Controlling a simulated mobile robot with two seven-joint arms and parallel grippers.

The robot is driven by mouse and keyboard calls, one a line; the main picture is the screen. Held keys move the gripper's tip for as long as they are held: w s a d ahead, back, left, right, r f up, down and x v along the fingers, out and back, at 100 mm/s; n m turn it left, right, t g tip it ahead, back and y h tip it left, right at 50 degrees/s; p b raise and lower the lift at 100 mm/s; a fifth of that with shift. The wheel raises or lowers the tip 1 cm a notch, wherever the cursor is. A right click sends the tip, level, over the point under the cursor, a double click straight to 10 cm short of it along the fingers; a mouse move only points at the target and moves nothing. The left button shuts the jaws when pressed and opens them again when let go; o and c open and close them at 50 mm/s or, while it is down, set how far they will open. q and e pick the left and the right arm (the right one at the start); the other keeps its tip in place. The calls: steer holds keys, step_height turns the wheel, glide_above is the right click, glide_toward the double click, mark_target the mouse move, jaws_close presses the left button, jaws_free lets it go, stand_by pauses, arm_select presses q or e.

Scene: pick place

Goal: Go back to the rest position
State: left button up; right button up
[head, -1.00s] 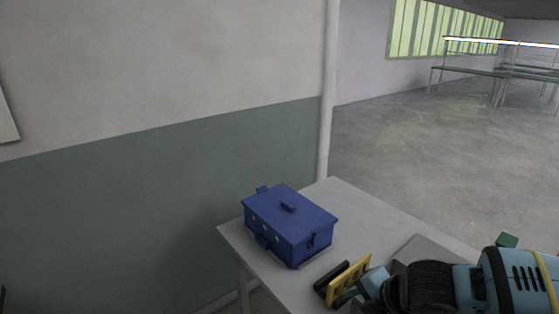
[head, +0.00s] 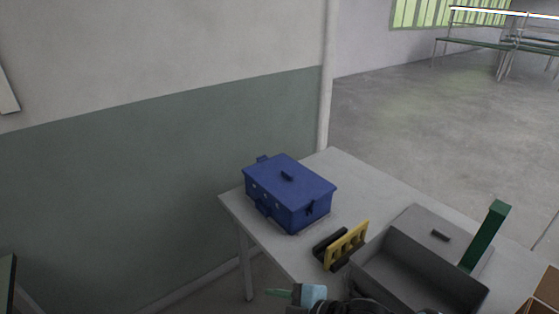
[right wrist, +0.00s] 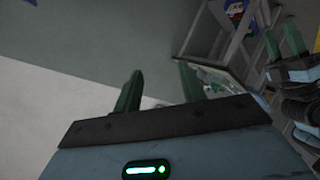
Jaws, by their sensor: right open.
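My right gripper (head: 280,293) is low at the bottom edge of the head view, in front of the table and apart from the things on it. Its light-blue body and a green finger show there. In the right wrist view its two green fingers (right wrist: 160,78) stand apart with nothing between them. Another gripper with green fingers, my left one (right wrist: 282,35), shows at the upper right of the right wrist view. Its fingers are apart and seem empty. It is not clearly seen in the head view.
A grey table (head: 355,182) bears a closed blue toolbox (head: 290,192), a yellow and black item (head: 345,246) and an open grey box (head: 400,262). A green bar (head: 486,236) stands at that box. A cardboard box (head: 545,292) is at the lower right.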

steer(key=s+d+f+m+t+h, duration=0.1)
steer(key=s+d+f+m+h, duration=0.3)
steer(key=s+d+f+m, duration=0.4)
steer(key=s+d+f+m+t+h, duration=0.2)
steer(key=s+d+f+m+h, duration=0.3)
steer(key=s+d+f+m, duration=0.4)
steer(key=d+f+m, duration=0.1)
steer(key=d+f, duration=0.2)
steer(key=d, duration=0.1)
steer(key=shift+s+d+f, duration=0.15)
steer(key=shift+d+f, duration=0.15)
steer(key=shift+f, duration=0.05)
